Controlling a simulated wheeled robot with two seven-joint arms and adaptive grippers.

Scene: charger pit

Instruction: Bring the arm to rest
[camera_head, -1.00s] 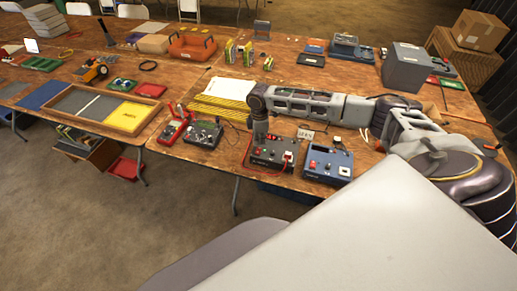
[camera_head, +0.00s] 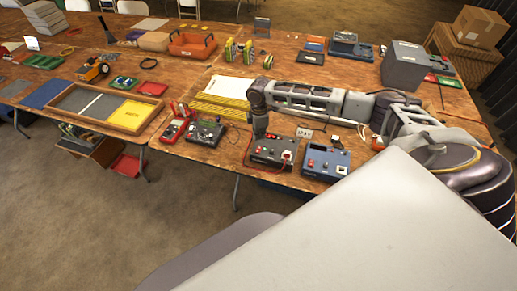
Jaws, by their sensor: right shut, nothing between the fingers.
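My right arm (camera_head: 320,100) reaches in from the right, stretched low across the near part of the table, with its wrist bent downward at its left end. My right gripper (camera_head: 261,134) hangs from that wrist, pointing down at the back left edge of a black device (camera_head: 268,152) with red knobs and a red lead. It is shut with nothing in it. I cannot tell whether its tips touch the device. My left gripper is not in view.
A blue device (camera_head: 326,163) stands right of the black one. A red multimeter (camera_head: 176,129) and a dark circuit board (camera_head: 205,133) lie to the left. Yellow-edged sheets (camera_head: 222,97) lie behind them. A grey box (camera_head: 404,66) stands at the back right, beyond the arm.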

